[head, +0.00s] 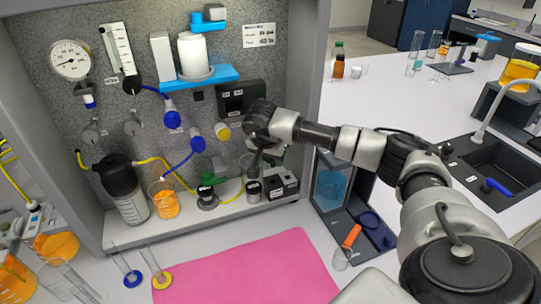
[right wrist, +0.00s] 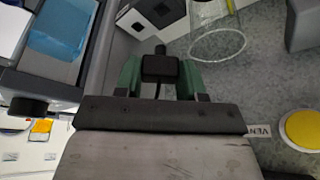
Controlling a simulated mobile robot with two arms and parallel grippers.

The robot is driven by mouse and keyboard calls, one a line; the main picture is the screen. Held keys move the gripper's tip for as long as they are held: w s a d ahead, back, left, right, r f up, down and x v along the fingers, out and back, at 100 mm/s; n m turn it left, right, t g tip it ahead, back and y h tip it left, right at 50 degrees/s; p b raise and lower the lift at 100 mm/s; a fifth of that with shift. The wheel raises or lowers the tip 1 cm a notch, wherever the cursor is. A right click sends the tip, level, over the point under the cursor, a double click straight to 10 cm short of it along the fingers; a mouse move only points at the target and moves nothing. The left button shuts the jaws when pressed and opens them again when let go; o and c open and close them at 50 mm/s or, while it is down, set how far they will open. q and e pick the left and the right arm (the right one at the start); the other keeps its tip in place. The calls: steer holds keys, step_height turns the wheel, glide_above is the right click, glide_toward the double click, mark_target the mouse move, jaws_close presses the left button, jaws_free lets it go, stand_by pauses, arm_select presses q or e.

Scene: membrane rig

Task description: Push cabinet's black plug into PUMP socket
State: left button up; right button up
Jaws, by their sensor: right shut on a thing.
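My right gripper (head: 256,168) reaches in from the right, low in front of the cabinet's back panel. In the right wrist view its green fingers (right wrist: 160,78) are shut on a black plug (right wrist: 160,68), with a thin dark cable hanging from it. The plug's narrow end points up the picture toward a black-and-white box (right wrist: 150,14). Contact between them cannot be told. In the head view this box (head: 281,184) stands on the cabinet shelf, right of the gripper. I cannot read any PUMP label, and the exact socket is unclear. My left gripper is not in view.
On the shelf, left of the gripper, are an orange beaker (head: 164,204), a black-capped bottle (head: 127,196) and yellow tubing. A yellow button (right wrist: 300,129) is on the panel. A dark stand with a blue window (head: 331,188) is right of the cabinet. The pink mat (head: 245,272) is clear.

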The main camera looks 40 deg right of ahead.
steer(key=shift+f+b, duration=2.4)
steer(key=shift+f, duration=1.3)
steer(key=o, duration=1)
steer(key=b+v, duration=0.2)
steer(key=v, duration=0.8)
steer(key=shift+s+a+r, duration=0.15)
steer(key=shift+a+r, duration=0.15)
